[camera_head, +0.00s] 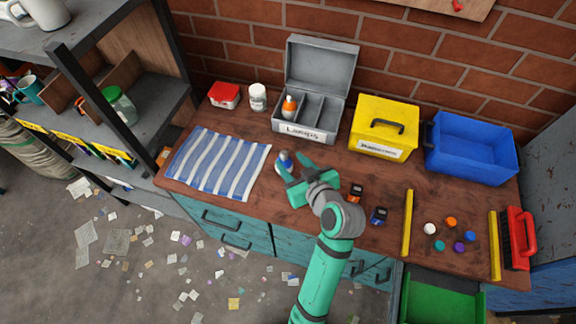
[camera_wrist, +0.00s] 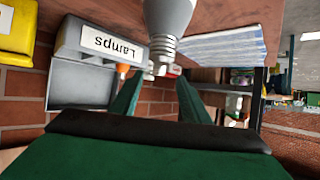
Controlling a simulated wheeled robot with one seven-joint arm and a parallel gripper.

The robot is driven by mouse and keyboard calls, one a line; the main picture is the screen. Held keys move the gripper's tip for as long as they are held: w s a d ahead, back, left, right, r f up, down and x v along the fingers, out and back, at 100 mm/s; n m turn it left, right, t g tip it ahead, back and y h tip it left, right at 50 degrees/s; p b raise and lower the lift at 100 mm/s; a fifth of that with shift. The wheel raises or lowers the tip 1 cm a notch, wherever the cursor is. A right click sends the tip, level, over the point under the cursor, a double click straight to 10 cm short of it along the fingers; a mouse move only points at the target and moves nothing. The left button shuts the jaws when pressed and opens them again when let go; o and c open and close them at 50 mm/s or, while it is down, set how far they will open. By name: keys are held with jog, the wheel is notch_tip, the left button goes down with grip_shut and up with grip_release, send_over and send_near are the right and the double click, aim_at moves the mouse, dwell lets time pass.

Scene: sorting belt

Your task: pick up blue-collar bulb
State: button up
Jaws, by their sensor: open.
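The blue-collar bulb (camera_head: 285,160) stands on the workbench just right of the striped cloth, its blue part small in the head view. My gripper (camera_head: 294,167) is open and empty beside the bulb. In the wrist view its two green fingers (camera_wrist: 158,88) are spread apart, with the bulb beyond their tips.
The open grey Lamps box (camera_head: 305,134) stands behind, an orange-collar bulb (camera_head: 289,106) in its left compartment. A yellow box (camera_head: 382,128) and a blue bin (camera_head: 470,148) stand right of it. The striped cloth (camera_head: 218,163) lies left. Two small dark items (camera_head: 356,193) (camera_head: 378,215) lie right of my gripper.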

jog(key=shift+d, duration=0.1)
jog(key=shift+w+f+g, duration=0.2)
jog(key=shift+f+g, duration=0.05)
jog(key=shift+g, duration=0.05)
jog(key=x, duration=1)
jog(key=shift+c, duration=0.3)
jog(key=c, duration=0.9)
